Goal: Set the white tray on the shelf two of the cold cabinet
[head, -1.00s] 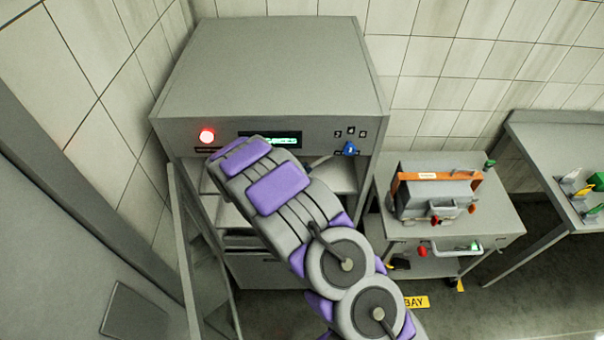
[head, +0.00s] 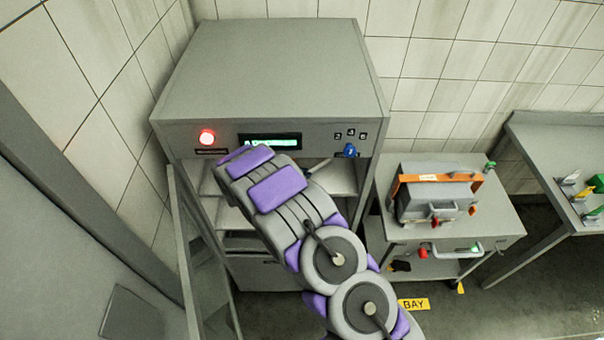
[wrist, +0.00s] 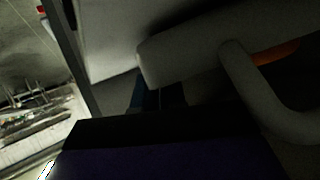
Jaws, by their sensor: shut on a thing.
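The cold cabinet (head: 265,70) stands ahead with its glass door (head: 200,270) swung open at the left. Its front has a lit red lamp, a green display and a blue knob (head: 350,150). Pale shelves (head: 335,178) show inside, partly covered by my arm. My gripper is hidden in the head view behind my arm, which reaches into the cabinet opening. In the dark wrist view my gripper (wrist: 158,95) is partly seen, shut at a pale rounded piece (wrist: 190,50), apparently part of the white tray. Whether the tray touches a shelf cannot be told.
A small cart (head: 490,215) with a grey case (head: 435,192) with an orange band stands close to the cabinet's right. A metal table (head: 550,145) is farther right. A yellow floor sign (head: 414,304) reads BAY. A tiled wall is close at the left.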

